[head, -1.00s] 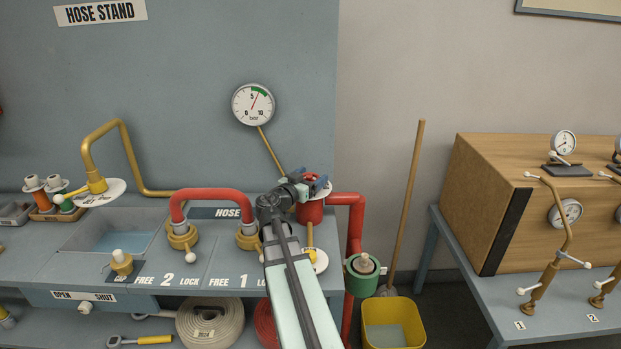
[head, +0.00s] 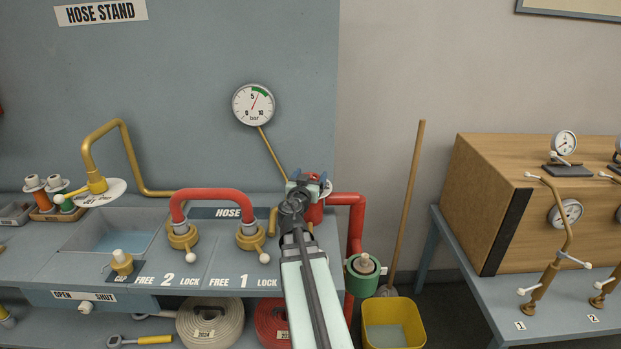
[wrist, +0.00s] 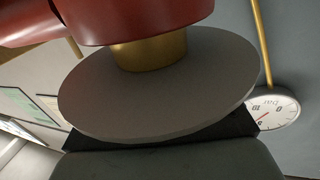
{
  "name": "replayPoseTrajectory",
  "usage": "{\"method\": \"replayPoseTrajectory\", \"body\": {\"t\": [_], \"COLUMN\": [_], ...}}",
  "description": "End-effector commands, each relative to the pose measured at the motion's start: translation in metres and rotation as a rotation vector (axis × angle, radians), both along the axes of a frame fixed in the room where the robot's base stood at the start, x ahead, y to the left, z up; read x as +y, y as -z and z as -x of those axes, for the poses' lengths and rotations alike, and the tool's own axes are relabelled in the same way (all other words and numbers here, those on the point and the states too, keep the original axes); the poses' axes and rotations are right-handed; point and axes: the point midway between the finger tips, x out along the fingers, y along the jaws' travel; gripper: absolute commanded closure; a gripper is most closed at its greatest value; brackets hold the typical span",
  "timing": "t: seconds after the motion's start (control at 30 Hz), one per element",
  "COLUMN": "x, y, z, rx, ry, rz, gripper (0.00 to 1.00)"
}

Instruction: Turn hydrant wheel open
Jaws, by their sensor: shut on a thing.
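The red hydrant (head: 315,213) stands at the back of the bench, right of the hose connections, with a red pipe leading off to the right. My gripper (head: 305,182) is at its top, shut on the hydrant wheel. In the upside-down wrist view, the hydrant's red body (wrist: 135,22), a brass neck (wrist: 150,54) and a grey round plate (wrist: 155,95) show close to the dark gripper part along the lower edge. My fingertips and their contact are hidden.
A pressure gauge (head: 253,105) hangs on the panel behind, its needle just past 5. A red hose loop (head: 212,193) stands to the left.

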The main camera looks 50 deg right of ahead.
Motion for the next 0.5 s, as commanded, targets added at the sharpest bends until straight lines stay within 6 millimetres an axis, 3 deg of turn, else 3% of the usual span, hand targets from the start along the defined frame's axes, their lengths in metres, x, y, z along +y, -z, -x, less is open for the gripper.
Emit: {"method": "replayPoseTrajectory", "body": {"t": [0.5], "x": [0.0010], "y": [0.0000], "z": [-0.0006], "rx": [0.001], "ry": [-0.196], "rz": [0.000], "gripper": [0.51]}}
